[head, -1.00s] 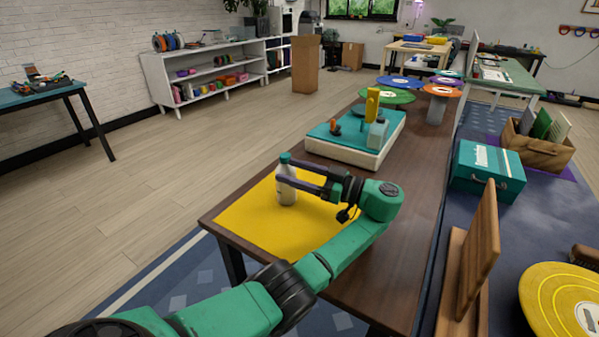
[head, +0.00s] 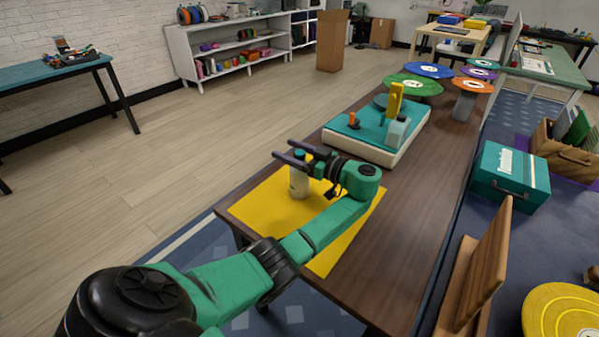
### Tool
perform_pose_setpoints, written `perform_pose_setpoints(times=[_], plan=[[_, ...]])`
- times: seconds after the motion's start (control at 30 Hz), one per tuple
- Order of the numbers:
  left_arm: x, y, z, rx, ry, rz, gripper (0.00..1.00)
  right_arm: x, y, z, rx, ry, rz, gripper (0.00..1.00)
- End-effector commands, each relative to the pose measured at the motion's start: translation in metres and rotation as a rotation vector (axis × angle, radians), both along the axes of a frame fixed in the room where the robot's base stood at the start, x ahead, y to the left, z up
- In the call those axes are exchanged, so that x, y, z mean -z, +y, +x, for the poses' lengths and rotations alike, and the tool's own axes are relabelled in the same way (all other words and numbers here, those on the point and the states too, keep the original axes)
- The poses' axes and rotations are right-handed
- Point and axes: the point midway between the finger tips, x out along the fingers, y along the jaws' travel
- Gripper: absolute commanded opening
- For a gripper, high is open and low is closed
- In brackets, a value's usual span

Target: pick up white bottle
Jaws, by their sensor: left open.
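The white bottle (head: 299,183) with a green cap stands upright on the yellow mat (head: 263,211) on the dark wooden table (head: 408,216). My left gripper (head: 288,151) is open at the height of the bottle's upper part, with its two dark fingers pointing left. The fingers look to be on either side of the bottle near its cap. I cannot tell whether they touch it. My right gripper is not in view.
A teal-topped white box (head: 375,149) with a yellow and grey device stands farther back on the table. Coloured round discs (head: 413,85) are beyond it. A wooden stand (head: 482,264) and a teal case (head: 509,176) are to the right.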

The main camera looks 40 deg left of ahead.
Motion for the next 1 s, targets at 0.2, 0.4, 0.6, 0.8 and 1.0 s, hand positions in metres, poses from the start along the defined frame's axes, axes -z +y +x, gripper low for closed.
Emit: perform_pose_setpoints(times=[0.2,0.4,0.6,0.8,1.0], plan=[[0.0009,0.0018,0.0001,0.001,-0.001,0.000,0.64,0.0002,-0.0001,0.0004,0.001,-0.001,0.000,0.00],[0.0008,0.0016,0.0001,0.001,-0.001,-0.001,0.00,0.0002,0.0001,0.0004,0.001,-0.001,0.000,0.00],[0.0007,0.0015,0.0001,0.001,0.000,0.000,0.00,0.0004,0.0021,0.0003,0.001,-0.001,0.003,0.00],[0.0007,0.0014,0.0001,0.001,0.000,-0.001,0.00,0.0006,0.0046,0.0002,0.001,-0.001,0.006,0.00],[0.0007,0.0013,0.0002,0.001,-0.001,-0.001,0.00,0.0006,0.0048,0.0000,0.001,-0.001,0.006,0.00]])
